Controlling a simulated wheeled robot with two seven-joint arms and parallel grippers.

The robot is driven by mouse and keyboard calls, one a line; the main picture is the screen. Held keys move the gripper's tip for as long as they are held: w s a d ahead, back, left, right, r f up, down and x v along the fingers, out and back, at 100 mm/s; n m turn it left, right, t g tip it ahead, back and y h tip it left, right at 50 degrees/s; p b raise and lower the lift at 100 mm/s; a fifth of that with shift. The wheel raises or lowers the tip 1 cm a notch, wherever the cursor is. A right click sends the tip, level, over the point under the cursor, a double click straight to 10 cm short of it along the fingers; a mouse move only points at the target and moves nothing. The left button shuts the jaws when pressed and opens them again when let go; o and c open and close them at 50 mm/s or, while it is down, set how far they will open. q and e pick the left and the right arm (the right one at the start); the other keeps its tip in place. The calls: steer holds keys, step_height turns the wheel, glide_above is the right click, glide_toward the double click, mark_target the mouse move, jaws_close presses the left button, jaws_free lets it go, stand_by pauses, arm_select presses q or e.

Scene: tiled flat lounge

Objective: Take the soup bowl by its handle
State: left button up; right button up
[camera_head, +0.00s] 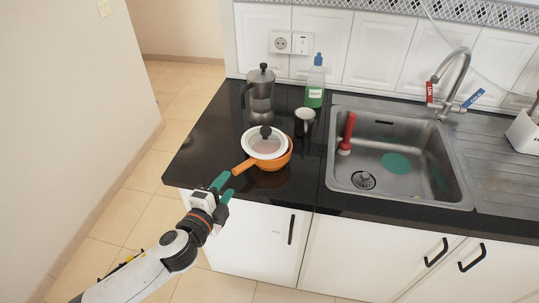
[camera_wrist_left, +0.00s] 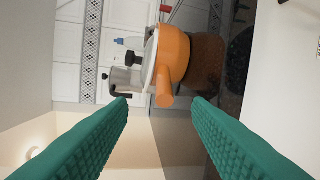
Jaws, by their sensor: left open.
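The soup bowl (camera_head: 275,162) is orange with a stub handle (camera_head: 243,167) pointing left toward my gripper. It stands on the black counter, and a white-rimmed lid (camera_head: 265,146) with a dark knob lies on top of it. My left gripper (camera_head: 224,187) is open and empty, just short of the handle's end at the counter's front left edge. In the left wrist view the bowl (camera_wrist_left: 174,48) appears sideways, with its handle (camera_wrist_left: 165,90) pointing toward the gap between the green fingers (camera_wrist_left: 160,125). The fingers do not touch the handle. My right gripper is out of view.
A moka pot (camera_head: 261,92) stands behind the bowl. A dark mug (camera_head: 304,121) and a green soap bottle (camera_head: 315,84) stand at its back right. A steel sink (camera_head: 398,190) holding a red brush (camera_head: 347,133) is to the right. The counter (camera_head: 212,136) left of the bowl is clear.

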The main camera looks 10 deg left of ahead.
mark_target(244, 163)
arm_select(q)
steer(key=x, duration=0.5)
steer(key=shift+w+f+p, duration=0.1)
steer(key=shift+w+p, duration=0.1)
steer(key=shift+p, duration=0.2)
steer(key=x, duration=0.5)
steer(key=shift+d+f+p, duration=0.3)
steer(key=shift+p, duration=0.1)
jaws_close()
steer(key=shift+r, duration=0.15)
